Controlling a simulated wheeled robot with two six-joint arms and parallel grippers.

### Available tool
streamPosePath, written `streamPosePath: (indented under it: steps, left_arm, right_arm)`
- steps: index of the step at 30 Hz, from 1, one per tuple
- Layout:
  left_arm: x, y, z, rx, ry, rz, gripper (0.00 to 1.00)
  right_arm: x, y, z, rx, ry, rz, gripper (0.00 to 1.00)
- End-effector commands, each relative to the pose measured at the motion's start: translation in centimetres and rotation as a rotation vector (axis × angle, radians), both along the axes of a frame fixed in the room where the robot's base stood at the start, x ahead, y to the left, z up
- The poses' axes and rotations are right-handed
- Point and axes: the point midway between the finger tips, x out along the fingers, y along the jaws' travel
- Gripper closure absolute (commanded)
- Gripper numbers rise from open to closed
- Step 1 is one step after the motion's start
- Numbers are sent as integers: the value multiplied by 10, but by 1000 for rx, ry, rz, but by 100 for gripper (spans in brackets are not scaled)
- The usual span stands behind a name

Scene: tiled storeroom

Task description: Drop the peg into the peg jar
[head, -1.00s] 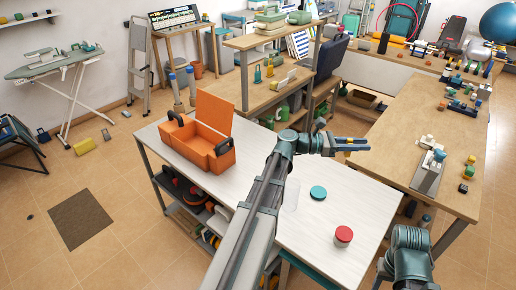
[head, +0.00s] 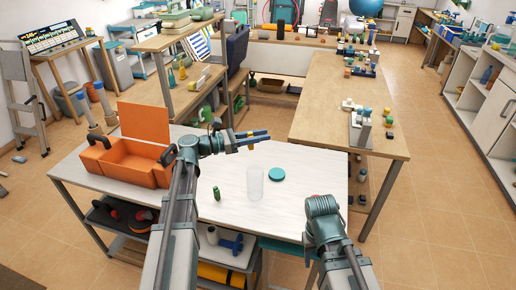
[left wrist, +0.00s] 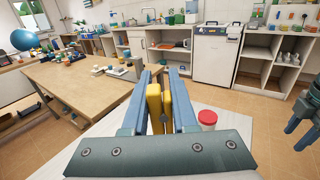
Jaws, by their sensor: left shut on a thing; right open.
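My left gripper (head: 262,137) is shut on a yellow peg, held above the white table in the head view. The peg (left wrist: 155,104) shows upright between the blue fingers in the left wrist view. The peg jar, a clear open cylinder (head: 255,184), stands upright on the table, below the gripper in the picture. A teal round lid (head: 277,174) lies just right of the jar. My right gripper (left wrist: 301,128) is at the right edge of the left wrist view, open and apart from the jar. Its fingers are hidden in the head view.
An open orange toolbox (head: 128,165) stands at the table's left end. A small green object (head: 216,192) stands left of the jar. A wooden workbench (head: 335,110) stands behind right.

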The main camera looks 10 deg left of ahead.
Motion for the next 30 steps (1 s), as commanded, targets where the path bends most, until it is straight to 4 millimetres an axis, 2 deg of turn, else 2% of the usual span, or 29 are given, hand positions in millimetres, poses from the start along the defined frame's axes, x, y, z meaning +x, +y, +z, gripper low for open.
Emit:
streamPosePath:
  steps: [1, 11, 17, 30]
  left_arm:
    - [0, -1, -9, 0, 0, -9, 100]
    - [-1, -1, -11, 0, 0, -18, 100]
    - [-1, -1, -21, 0, 0, -18, 100]
    - [-1, -1, -61, 0, 0, -17, 100]
  right_arm:
    - [0, 0, -9, 0, 0, 0, 50]
    - [0, 0, -11, 0, 0, 0, 50]
    - [0, 0, -21, 0, 0, 0, 50]
    - [0, 0, -61, 0, 0, 1, 50]
